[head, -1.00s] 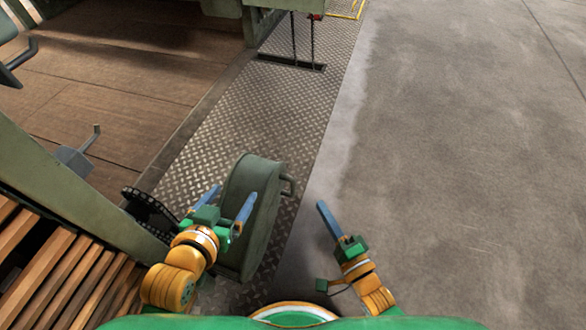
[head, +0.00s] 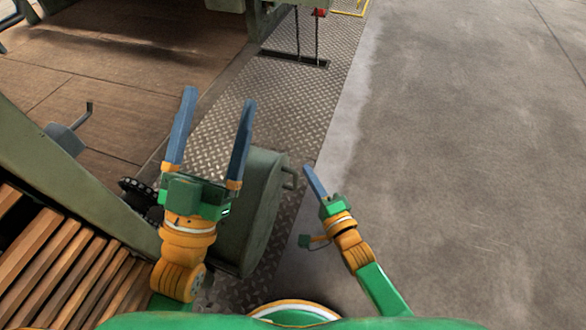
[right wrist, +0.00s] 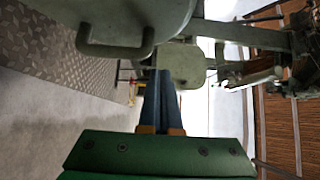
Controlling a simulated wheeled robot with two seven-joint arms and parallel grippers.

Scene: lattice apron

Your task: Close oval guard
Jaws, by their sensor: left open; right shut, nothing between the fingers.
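The oval guard (head: 262,200) is a grey-green rounded cover with a bar handle (head: 290,178) on its right face. It stands on edge above the tread plate, apart from a dark chain (head: 140,193) at its left. My left gripper (head: 219,96) is open and empty, with its fingers pointing forward; its body hides part of the guard's left side. My right gripper (head: 307,168) is shut and empty, just right of the handle. In the right wrist view the handle (right wrist: 115,50) shows up and left of the shut fingers (right wrist: 160,72).
Wooden slats (head: 55,265) and a green sloping beam (head: 75,180) lie at the left. A crank lever (head: 70,135) stands by the wooden deck (head: 110,80). Tread plate (head: 290,95) runs forward. The concrete floor (head: 460,150) at the right is clear.

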